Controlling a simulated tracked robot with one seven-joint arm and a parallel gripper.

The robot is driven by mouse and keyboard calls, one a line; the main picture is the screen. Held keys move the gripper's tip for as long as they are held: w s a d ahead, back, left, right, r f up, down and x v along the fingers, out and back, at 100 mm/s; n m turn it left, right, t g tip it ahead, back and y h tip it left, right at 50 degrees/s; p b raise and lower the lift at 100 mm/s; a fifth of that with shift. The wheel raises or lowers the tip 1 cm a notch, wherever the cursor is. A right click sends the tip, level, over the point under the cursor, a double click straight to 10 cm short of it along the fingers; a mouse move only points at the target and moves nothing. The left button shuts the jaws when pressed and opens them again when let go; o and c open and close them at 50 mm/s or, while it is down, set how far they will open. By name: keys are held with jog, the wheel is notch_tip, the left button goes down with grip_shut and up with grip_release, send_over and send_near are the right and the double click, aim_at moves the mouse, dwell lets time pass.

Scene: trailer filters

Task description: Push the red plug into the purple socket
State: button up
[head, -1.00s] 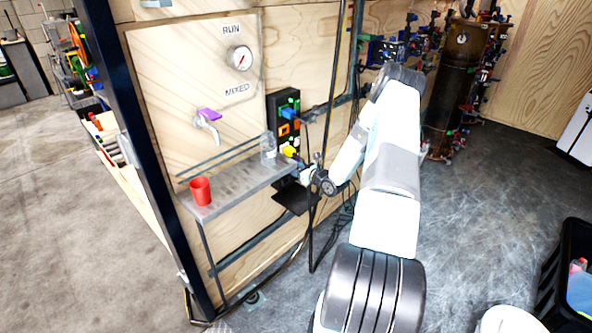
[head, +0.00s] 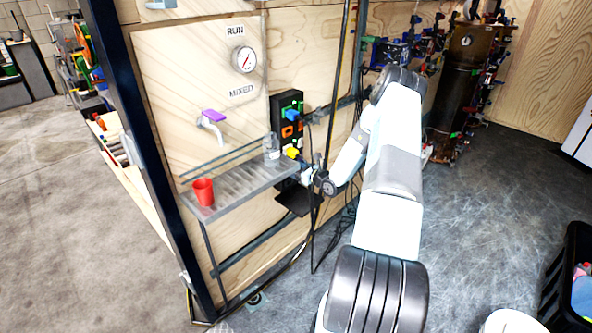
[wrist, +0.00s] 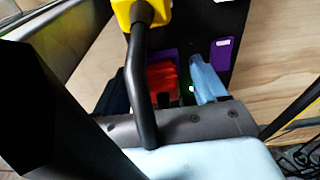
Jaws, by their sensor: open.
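In the wrist view, the red plug (wrist: 163,76) is low on the black socket panel (wrist: 202,28), with purple (wrist: 160,55) showing just above it, apparently the purple socket. I cannot tell how deep the plug sits. A purple plate with a white mark (wrist: 222,50) is to its right. My gripper (wrist: 164,98) is open, close to the red plug; a pale blue finger-like part is to the plug's right. The gripper body hides the plug's lower part. In the head view, my gripper (head: 308,177) is at the panel's lower end; I cannot make out the red plug there.
A yellow plug (wrist: 124,12) with a thick black cable hangs across the wrist view, close above my gripper. In the head view, a metal shelf (head: 232,187) holds a red cup (head: 203,191) and a clear bottle (head: 271,147), left of my gripper. Cables hang below the panel.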

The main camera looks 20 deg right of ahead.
jog(key=v, duration=1.3)
jog(key=shift+s+d, duration=0.2)
jog(key=shift+s, duration=0.15)
jog(key=s+a+r+n+g+y, duration=0.2)
jog(key=s+a+r+n+g, duration=0.15)
jog(key=a+r+n, duration=0.45)
jog(key=s+a+r+n+g+y, duration=0.2)
jog(key=a+r+n+g, duration=0.2)
jog(key=a+r, duration=0.4)
jog(key=s+a+r+n+g+y, duration=0.15)
jog(key=a+r+n+g, duration=0.35)
jog(key=r, duration=0.5)
jog(key=s+a+r+n+g+h, duration=0.1)
jog(key=s+a+r+n+h, duration=0.55)
jog(key=s, duration=0.65)
jog(key=s+d+r+n+t+h, duration=0.2)
jog(key=s+r+n+t+h, duration=0.1)
jog(key=s+r+n, duration=0.5)
jog(key=shift+s+r+t+h, duration=0.35)
jog(key=shift+s+r+h, duration=0.45)
jog(key=shift+s+r, duration=1.75)
